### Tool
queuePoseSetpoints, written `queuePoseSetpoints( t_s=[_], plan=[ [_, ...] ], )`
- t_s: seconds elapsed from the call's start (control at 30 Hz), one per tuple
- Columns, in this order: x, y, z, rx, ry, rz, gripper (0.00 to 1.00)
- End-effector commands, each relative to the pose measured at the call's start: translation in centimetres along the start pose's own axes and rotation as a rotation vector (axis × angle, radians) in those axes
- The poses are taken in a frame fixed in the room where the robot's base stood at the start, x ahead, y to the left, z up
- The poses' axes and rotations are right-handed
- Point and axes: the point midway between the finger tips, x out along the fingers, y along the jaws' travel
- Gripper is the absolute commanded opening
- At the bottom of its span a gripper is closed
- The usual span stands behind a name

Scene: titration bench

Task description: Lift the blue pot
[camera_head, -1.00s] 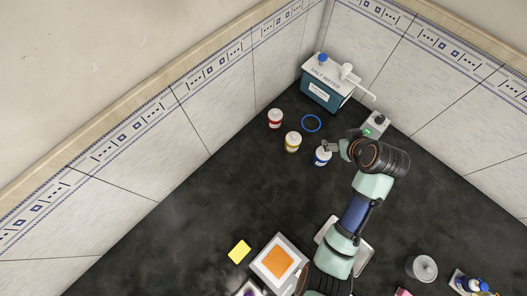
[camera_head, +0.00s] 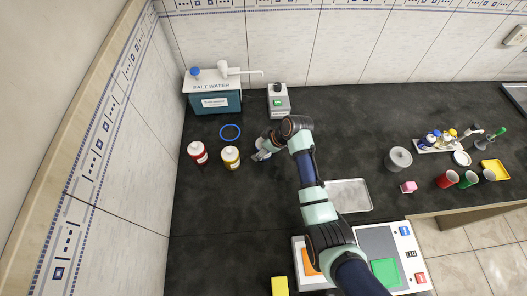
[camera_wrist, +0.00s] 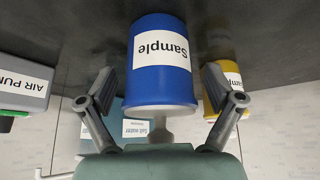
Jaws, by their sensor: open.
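The blue pot (camera_wrist: 160,65) with a white "Sample" label fills the middle of the wrist view, upside down in that picture. My gripper (camera_wrist: 157,85) is open, with one finger on each side of the pot and a visible gap on both sides. No finger clearly touches the pot. In the head view my gripper (camera_head: 261,154) is at the pot's place, right of the yellow pot (camera_head: 230,157), and the blue pot is largely hidden there. The pot appears to stand on the dark bench.
A red pot (camera_head: 198,153) stands left of the yellow pot. A blue ring (camera_head: 230,132) lies behind them. The salt water box (camera_head: 213,92) and a grey device with a green switch (camera_head: 279,102) stand at the back wall. A metal tray (camera_head: 349,195) lies to the right.

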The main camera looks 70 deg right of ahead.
Motion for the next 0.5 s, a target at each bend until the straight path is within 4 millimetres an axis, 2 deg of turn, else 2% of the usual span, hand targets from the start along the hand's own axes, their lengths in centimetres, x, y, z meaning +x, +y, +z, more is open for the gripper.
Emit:
queuePoseSetpoints(
  t_s=[0.1,0.3,0.5],
  plan=[
    [1.11,0.05,0.0,0.0,0.001,0.001,0.91],
    [1.09,0.06,-0.05,0.0,0.001,0.002,0.91],
    [1.08,0.06,-0.04,0.0,0.001,0.002,0.58]
  ],
)
